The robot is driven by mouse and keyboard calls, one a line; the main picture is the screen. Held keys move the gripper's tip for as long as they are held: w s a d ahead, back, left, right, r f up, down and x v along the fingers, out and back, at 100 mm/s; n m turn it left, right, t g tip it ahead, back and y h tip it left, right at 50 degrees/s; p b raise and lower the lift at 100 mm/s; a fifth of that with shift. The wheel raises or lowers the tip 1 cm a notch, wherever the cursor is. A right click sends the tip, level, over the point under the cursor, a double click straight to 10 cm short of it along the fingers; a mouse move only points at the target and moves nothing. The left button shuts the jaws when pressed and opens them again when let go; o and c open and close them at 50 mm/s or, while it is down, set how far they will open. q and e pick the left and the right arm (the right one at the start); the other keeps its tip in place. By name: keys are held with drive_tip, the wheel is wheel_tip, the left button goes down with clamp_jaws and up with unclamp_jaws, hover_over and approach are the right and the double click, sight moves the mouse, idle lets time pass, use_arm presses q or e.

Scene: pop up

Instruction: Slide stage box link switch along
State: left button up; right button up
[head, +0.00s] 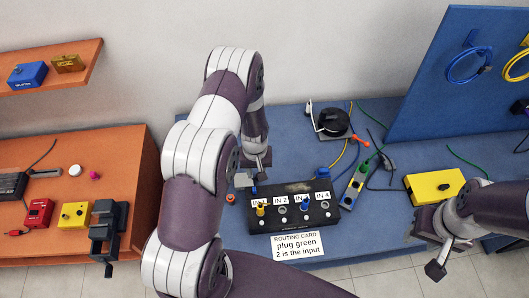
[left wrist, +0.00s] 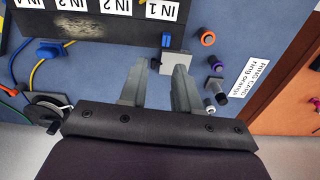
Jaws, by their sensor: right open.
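The black stage box (head: 292,221) stands on the blue table, with labels IN 1 to IN 4 and yellow and blue plugs on top. It also shows at the top of the left wrist view (left wrist: 100,29). Beside its IN 1 end is a small grey plate (left wrist: 176,63) with a blue piece (left wrist: 166,40), possibly the link switch; I cannot tell for certain. My left gripper (head: 256,168) is at that end; in the left wrist view its fingers (left wrist: 160,72) are apart, empty, just short of the plate. My right gripper (head: 432,244) is open near the table's front right.
A yellow box (head: 434,185) lies near my right gripper. A pedal strip with coloured buttons (head: 354,185) and cables lie right of the stage box. A routing card (head: 298,245) is in front. Small rings (left wrist: 208,39) lie beside the plate. A blue panel (head: 455,75) rises behind.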

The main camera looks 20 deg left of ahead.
sight(254, 189)
use_arm(q)
drive_tip(key=f, duration=0.3)
drive_tip(key=shift+s+a+n, duration=0.35)
drive_tip(key=shift+s+n, duration=0.05)
drive_tip(key=shift+s+f+b, duration=0.1)
drive_tip(key=shift+f+b, duration=0.25)
drive_tip(key=shift+b, duration=0.05)
wheel_tip(254, 189, down, 7)
drive_tip(key=b, duration=0.4)
drive_tip(key=shift+f+b, duration=0.1)
drive_tip(key=shift+b, duration=0.25)
drive_tip(key=shift+r, duration=0.3)
drive_tip(key=c, duration=0.4)
drive_tip(key=shift+w, duration=0.2)
clamp_jaws()
drive_tip(key=shift+w, duration=0.1)
use_arm(e)
drive_tip(key=f, duration=0.3)
drive_tip(key=shift+s+d, duration=0.1)
drive_tip(key=shift+s, duration=0.15)
